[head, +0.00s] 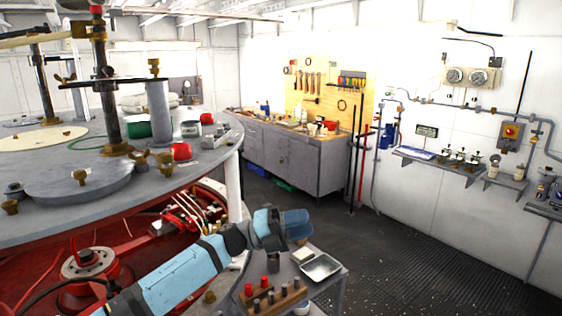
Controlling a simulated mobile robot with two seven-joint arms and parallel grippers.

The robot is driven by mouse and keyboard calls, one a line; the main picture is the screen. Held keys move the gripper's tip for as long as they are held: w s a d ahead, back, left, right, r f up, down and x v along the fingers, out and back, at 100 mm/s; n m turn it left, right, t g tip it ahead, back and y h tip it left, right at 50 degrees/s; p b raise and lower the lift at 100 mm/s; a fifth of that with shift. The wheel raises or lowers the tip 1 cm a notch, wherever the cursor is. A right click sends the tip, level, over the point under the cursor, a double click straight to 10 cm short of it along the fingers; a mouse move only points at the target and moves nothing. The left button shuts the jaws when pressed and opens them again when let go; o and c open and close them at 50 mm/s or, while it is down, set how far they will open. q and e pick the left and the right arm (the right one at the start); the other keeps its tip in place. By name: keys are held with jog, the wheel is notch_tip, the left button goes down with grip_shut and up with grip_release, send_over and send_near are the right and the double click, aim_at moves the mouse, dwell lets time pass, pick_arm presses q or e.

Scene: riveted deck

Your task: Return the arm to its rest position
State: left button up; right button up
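My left arm, light blue with dark joints, comes in from the bottom left. Its gripper (290,226) is near the lower middle of the head view, in front of the big round table's right edge and over the back of a small grey side table (332,285). I cannot make out its fingertips or whether they hold anything. My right arm and gripper are not in view.
The big round grey table (110,203) with posts and jars fills the left. The side table bears a metal tray (320,267) and a wooden rack (272,298) with red-topped pieces. A workbench (300,160) stands behind. The dark floor (420,265) at right is clear.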

pick_arm(q)
jog(key=s+a+f+n+t+y, duration=0.4)
jog(key=f+n+t, duration=0.2)
jog(key=f+n, duration=0.3)
jog(key=s+a+f+n+t+y, duration=0.4)
jog(key=s+f+n+t, duration=0.15)
jog(key=f+n, duration=0.4)
jog(key=s+a+f+n+t+y, duration=0.4)
jog(key=f+n+t, duration=0.2)
jog(key=f+n, duration=0.25)
jog(key=s+a+f+n+g+y, duration=0.3)
jog(key=s+a+f, duration=0.3)
jog(key=s, duration=0.4)
jog(key=s+a+f+n+g+y, duration=0.3)
jog(key=s+a+f+n, duration=0.3)
jog(key=s, duration=0.5)
notch_tip(320, 180, down, 2)
jog(key=shift+a+f+y, duration=0.1)
jog(key=shift+a+y, duration=0.2)
jog(key=shift+s, duration=0.1)
